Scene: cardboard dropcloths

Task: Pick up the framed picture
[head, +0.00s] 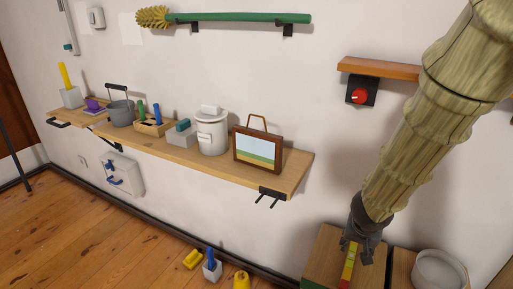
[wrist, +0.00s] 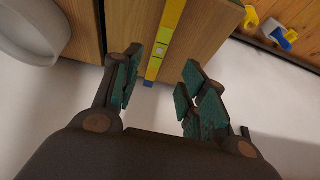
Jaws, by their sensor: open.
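The framed picture (head: 257,150) stands near the right end of a wooden wall shelf (head: 205,161) in the head view. It has a brown frame, a landscape image and a hanging loop on top. My gripper (head: 357,252) is at the lower right, well below and to the right of the picture, over a wooden box top. In the wrist view my gripper (wrist: 156,85) has its two fingers spread apart with nothing between them. The framed picture does not show in the wrist view.
A white pot (head: 212,132) stands just left of the picture. A shelf bracket (head: 271,195) sits beneath it. A yellow level (wrist: 166,38) lies on the box below my gripper. A white bowl (head: 438,272) is to the right. A small shelf with a red knob (head: 359,96) is above.

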